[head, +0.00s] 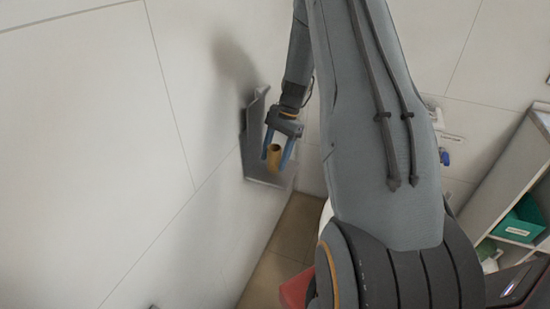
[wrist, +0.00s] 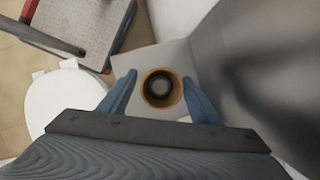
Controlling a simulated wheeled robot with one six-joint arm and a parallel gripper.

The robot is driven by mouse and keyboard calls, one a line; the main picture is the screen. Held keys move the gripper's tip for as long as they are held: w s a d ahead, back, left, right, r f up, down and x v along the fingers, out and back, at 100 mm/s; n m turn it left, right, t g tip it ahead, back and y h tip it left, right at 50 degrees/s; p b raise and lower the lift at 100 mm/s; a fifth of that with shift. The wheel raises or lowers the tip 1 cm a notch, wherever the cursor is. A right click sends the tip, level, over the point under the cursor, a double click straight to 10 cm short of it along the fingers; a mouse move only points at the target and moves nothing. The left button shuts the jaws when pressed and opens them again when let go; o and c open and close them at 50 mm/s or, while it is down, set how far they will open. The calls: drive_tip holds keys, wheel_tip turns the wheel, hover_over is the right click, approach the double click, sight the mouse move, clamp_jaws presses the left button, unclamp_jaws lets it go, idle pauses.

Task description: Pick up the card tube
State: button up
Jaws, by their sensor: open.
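The card tube (head: 273,157) is a short brown cylinder, upright at a grey metal wall shelf (head: 256,112). In the wrist view I look down into the open top of the tube (wrist: 162,88), a tan ring with a dark inside. My gripper (head: 278,156) is open, with its two blue fingers on either side of the tube. In the wrist view the gripper (wrist: 160,78) also has one finger left and one right of it, with small gaps showing. The tube's base is hidden, so I cannot tell exactly how it rests.
The pale tiled wall (head: 90,130) is close beside the shelf. A shelving unit with a green box (head: 518,222) stands at the right.

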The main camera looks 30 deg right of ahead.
drive_tip(key=shift+c, duration=0.5)
drive_tip(key=c, duration=1)
drive_tip(key=shift+r, duration=0.2)
